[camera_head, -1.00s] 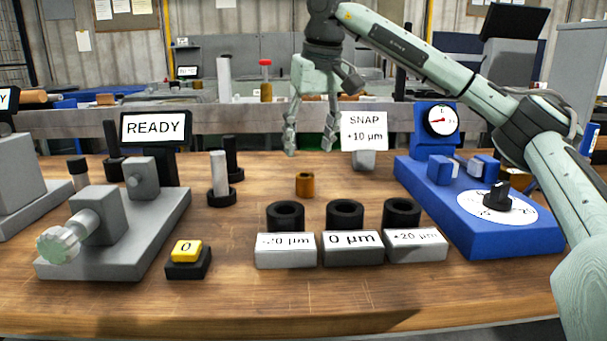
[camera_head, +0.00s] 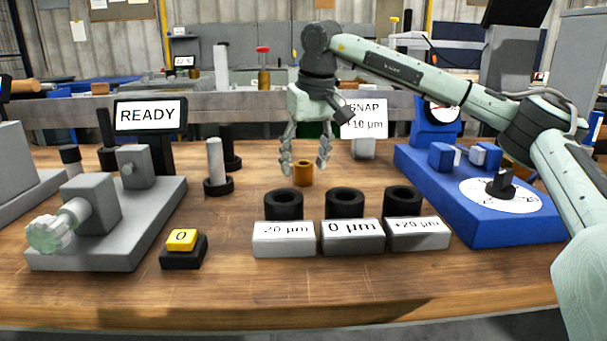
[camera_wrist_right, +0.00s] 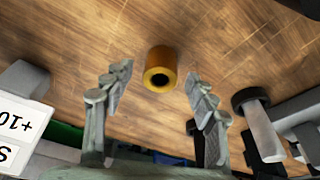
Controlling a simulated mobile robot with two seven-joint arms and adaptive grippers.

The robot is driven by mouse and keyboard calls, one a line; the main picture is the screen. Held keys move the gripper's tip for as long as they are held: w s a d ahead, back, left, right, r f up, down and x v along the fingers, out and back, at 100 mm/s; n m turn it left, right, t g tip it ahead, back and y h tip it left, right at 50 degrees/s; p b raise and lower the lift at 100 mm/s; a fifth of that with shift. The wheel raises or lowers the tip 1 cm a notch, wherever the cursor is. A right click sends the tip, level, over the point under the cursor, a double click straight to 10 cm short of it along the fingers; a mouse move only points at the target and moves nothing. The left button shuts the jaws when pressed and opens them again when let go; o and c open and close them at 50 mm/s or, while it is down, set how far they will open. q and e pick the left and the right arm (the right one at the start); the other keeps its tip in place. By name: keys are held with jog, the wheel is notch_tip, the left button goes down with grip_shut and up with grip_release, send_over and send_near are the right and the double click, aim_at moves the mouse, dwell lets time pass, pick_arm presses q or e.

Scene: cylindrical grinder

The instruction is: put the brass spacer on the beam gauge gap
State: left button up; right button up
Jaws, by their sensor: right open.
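The brass spacer (camera_head: 303,173) is a short hollow cylinder standing upright on the wooden table. In the right wrist view the spacer (camera_wrist_right: 161,66) lies ahead of the two fingertips, midway between their lines, with its dark bore facing the camera. My right gripper (camera_head: 304,167) is open and empty, its fingers pointing down on either side of the spacer in the head view, without visible contact. No label names the beam gauge. A grey fixture (camera_head: 112,225) with two facing blocks, a gap between them and a READY display (camera_head: 150,115) stands at left. My left gripper is out of view.
Black ring holders (camera_head: 345,202) with labelled blocks stand in front of the spacer. A yellow button (camera_head: 183,239) is at front left. A blue dial fixture (camera_head: 470,205) is at right. Dark-based posts (camera_head: 215,162) stand left of the spacer; a SNAP sign (camera_head: 366,118) stands behind.

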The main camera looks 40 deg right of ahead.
jog(key=shift+c, duration=0.6)
grip_shut()
jog(key=shift+r, duration=0.1)
